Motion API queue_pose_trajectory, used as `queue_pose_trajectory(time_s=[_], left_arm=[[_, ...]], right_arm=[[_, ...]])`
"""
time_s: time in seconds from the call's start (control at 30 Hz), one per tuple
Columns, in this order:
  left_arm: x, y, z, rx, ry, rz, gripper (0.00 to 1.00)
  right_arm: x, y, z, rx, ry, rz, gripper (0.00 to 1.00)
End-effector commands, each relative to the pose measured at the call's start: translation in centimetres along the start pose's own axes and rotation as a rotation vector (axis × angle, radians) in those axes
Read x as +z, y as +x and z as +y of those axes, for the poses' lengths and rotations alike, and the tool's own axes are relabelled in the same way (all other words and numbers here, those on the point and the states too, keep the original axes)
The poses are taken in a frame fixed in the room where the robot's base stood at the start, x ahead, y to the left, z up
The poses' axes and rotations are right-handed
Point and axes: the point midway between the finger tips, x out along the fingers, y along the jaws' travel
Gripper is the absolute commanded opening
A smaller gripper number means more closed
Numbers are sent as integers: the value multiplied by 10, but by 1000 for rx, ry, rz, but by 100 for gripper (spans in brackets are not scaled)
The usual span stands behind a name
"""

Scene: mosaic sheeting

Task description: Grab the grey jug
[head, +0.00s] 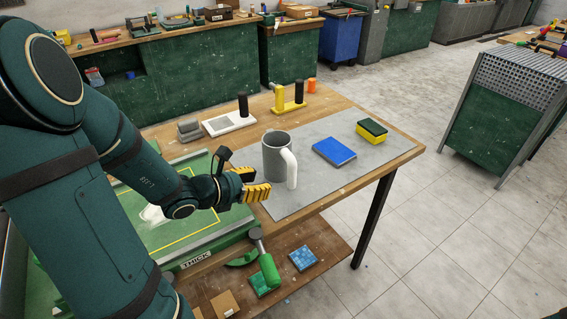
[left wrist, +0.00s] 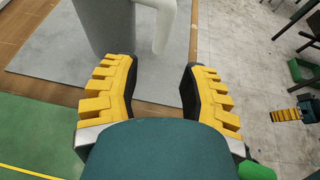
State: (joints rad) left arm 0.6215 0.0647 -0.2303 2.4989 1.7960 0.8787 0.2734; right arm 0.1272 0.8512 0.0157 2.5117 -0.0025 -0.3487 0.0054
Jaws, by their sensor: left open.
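The grey jug (head: 277,158) stands upright on a grey mat (head: 318,186) on the wooden table, its white handle (head: 291,168) facing the front right. My left gripper (head: 258,181) is open and empty, just in front of the jug and to its left. In the left wrist view, the jug (left wrist: 107,28) and handle (left wrist: 164,22) show beyond the open fingers (left wrist: 159,78), apart from them. The jug's top is cut off there. A yellow ridged piece (left wrist: 291,114) at the right edge looks like my right gripper's finger; its opening is unclear.
A blue book-like block (head: 334,151) and a yellow-green sponge (head: 371,132) lie right of the jug. Black-handled tools (head: 279,104) stand behind it. A green board (head: 165,228) lies at left. A green-handled mallet (head: 269,270) is below, in front. The mat's right front is clear.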

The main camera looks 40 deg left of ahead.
Motion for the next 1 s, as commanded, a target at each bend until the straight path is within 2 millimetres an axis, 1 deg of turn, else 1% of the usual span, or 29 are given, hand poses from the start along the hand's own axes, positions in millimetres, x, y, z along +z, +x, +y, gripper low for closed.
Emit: queue_pose_trajectory(time_s=[0.03,0.1,0.3,0.57,0.8,0.9,1.0], left_arm=[[-2,11,-1,-6,0,0,43],[-2,26,-2,-7,0,0,43],[-2,59,-1,-5,1,0,43],[-1,77,-2,-4,0,0,43],[-3,111,-3,-4,-1,0,43],[-2,120,-3,-3,0,0,43],[-2,124,-3,-3,0,1,43]], right_arm=[[0,4,2,0,0,1,47],[0,7,3,0,0,2,47],[-1,13,5,0,-1,6,47],[-2,16,6,1,-1,8,47],[-3,24,9,1,-2,12,47],[-3,25,10,1,-2,13,47],[-3,26,10,1,-2,13,47]])
